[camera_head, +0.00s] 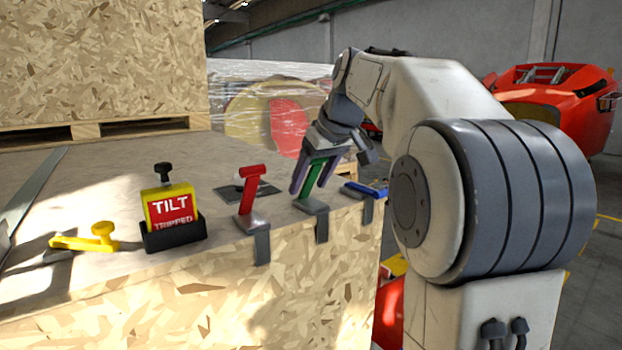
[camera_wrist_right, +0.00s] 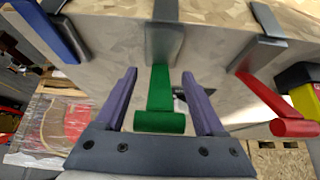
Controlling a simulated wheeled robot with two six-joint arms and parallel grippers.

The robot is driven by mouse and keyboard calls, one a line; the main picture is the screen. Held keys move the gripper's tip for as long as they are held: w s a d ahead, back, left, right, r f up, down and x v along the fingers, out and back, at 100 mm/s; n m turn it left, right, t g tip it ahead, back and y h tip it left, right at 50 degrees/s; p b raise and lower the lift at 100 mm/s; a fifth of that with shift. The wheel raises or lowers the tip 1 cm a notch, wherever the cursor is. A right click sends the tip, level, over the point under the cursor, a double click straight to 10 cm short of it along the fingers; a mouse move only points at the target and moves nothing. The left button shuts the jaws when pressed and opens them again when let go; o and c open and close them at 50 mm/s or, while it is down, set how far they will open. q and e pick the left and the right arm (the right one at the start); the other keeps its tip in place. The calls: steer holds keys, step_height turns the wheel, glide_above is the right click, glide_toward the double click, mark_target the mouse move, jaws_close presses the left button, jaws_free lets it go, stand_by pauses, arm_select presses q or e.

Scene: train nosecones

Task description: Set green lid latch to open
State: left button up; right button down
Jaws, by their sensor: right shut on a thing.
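The green lid latch (camera_head: 309,192) stands raised, leaning slightly, on its grey bracket (camera_head: 311,207) at the crate lid's front edge. My right gripper (camera_head: 308,193) reaches down over it, with its purple fingers on either side of the green lever, shut on it. In the right wrist view the green latch (camera_wrist_right: 160,95) lies between the two fingers of the gripper (camera_wrist_right: 160,78), with its round handle end near the palm. My left gripper is not in view.
A raised red latch (camera_head: 251,190) stands left of the green one, and a blue latch (camera_head: 367,190) lies low to its right. A TILT indicator (camera_head: 170,212) and a yellow latch (camera_head: 88,240) are further left. A wooden crate (camera_head: 100,60) rises behind.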

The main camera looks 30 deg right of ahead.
jaws_free()
steer(key=v, duration=1)
steer(key=shift+r+b, duration=0.2)
steer(key=shift+b, duration=0.15)
steer(key=shift+s, duration=0.1)
